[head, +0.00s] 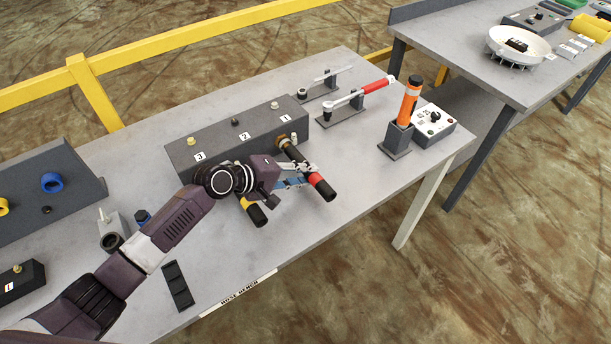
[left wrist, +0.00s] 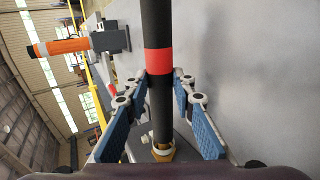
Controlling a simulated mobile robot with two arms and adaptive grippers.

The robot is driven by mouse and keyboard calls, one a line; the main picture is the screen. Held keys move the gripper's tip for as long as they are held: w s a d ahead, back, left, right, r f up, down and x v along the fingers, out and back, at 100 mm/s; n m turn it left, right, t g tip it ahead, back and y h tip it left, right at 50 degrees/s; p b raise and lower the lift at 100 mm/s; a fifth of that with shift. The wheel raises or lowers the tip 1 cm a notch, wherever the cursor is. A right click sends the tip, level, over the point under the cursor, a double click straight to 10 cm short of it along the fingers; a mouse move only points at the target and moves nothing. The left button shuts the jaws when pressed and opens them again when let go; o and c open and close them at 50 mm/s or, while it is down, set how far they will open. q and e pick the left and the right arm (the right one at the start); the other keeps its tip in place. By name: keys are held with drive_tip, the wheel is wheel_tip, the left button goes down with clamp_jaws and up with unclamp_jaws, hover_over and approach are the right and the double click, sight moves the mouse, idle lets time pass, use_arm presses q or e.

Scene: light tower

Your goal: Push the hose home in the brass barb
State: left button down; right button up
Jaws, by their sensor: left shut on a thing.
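A black hose with a red band (head: 315,180) slants out from socket 1 of the dark block (head: 212,148). The brass barb (head: 282,142) is at the block end of the hose. My left gripper (head: 305,172) is shut on the hose near the red band. In the left wrist view the hose (left wrist: 158,25) runs down between the fingers (left wrist: 166,84), and its lower end meets the brass barb (left wrist: 162,152). Some brass still shows there; how deep the hose sits I cannot tell. My right gripper is not in view.
A yellow-banded hose (head: 256,215) lies just left of my gripper, partly hidden. A red-handled wrench (head: 358,96), an orange-and-black tool in a holder (head: 409,100) and a control box (head: 434,122) stand to the right.

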use_arm(q)
drive_tip(key=shift+w+a+b, duration=0.35)
drive_tip(key=shift+w+b, duration=0.05)
drive_tip(key=shift+w, duration=0.05)
drive_tip(key=shift+w+a, duration=0.2)
drive_tip(key=shift+w, duration=0.05)
drive_tip(key=shift+w+a+b, duration=0.2)
drive_tip(key=shift+w+b, duration=0.1)
drive_tip(key=shift+b, duration=0.15)
drive_tip(key=shift+w+a+r+b, duration=0.1)
drive_tip(key=shift+w+a+b, duration=0.2)
drive_tip(key=shift+w+b, duration=0.1)
drive_tip(key=c, duration=1.5)
unclamp_jaws()
drive_tip(key=shift+c, duration=0.2)
drive_tip(key=v, duration=1.2)
